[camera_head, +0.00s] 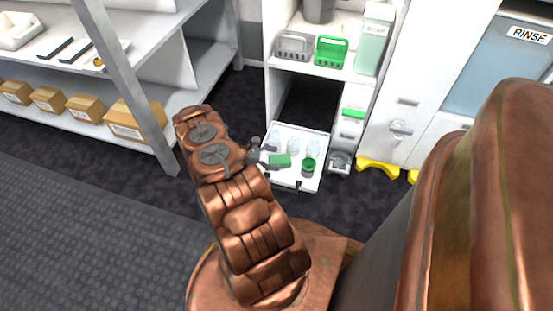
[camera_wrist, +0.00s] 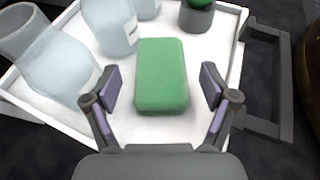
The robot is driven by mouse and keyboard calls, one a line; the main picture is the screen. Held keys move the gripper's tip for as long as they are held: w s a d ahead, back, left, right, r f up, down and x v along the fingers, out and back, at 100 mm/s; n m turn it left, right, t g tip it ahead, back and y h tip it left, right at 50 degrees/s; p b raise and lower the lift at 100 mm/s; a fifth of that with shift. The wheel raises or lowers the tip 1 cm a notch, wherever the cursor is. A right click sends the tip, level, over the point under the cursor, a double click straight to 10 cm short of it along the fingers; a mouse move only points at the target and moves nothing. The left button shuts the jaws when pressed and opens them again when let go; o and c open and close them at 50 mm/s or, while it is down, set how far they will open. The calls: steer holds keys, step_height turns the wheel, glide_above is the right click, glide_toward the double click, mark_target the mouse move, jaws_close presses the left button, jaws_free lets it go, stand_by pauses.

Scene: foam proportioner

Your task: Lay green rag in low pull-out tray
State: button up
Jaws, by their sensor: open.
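The green rag (camera_wrist: 161,74) appears as a thick, folded rectangular block. It lies on the white floor of the low pull-out tray (camera_wrist: 223,42) and also shows in the head view (camera_head: 281,160). My gripper (camera_wrist: 160,82) is open, with one finger on each side of the rag's near half. Gaps show between both fingers and the rag. In the head view my gripper (camera_head: 259,154) is at the tray's left side, partly hidden behind my wrist.
Clear bottles or jars (camera_wrist: 108,25) stand on the tray's left and far part. A dark cup with green contents (camera_wrist: 197,14) stands at the far right. A dark handle (camera_wrist: 268,85) projects from the tray's edge. Grey (camera_head: 294,46) and green baskets (camera_head: 331,51) sit on the shelf above.

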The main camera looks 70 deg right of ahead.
steer(key=p+v, duration=0.3)
steer(key=v, duration=0.8)
steer(key=w+a+r+m+t+y, duration=0.1)
steer(key=w+a+r, duration=0.3)
steer(key=r, duration=0.5)
steer(key=w+a+r+m+t, duration=0.1)
steer(key=w+a+r, duration=0.25)
steer(key=r, duration=0.45)
steer(key=s+a+r+m+t+y, duration=0.1)
steer(key=s+a+r+t+y, duration=0.1)
steer(key=a+r, duration=1.05)
steer(key=s+a+r+m+t+y, duration=0.1)
steer(key=s+a+r+m+t, duration=0.1)
steer(key=s+a+r, duration=0.7)
steer(key=s+a+r+t+y, duration=0.1)
steer(key=s+a+r, duration=0.1)
steer(key=s+a, duration=0.4)
steer(key=s+a+r+t+y, duration=0.1)
steer(key=s+a+r, duration=0.2)
steer(key=s+a, duration=0.3)
steer(key=a, duration=0.2)
steer(key=shift+s+a+m+y, duration=0.2)
steer(key=shift+a+m+y, duration=0.1)
steer(key=shift+a+y, duration=0.1)
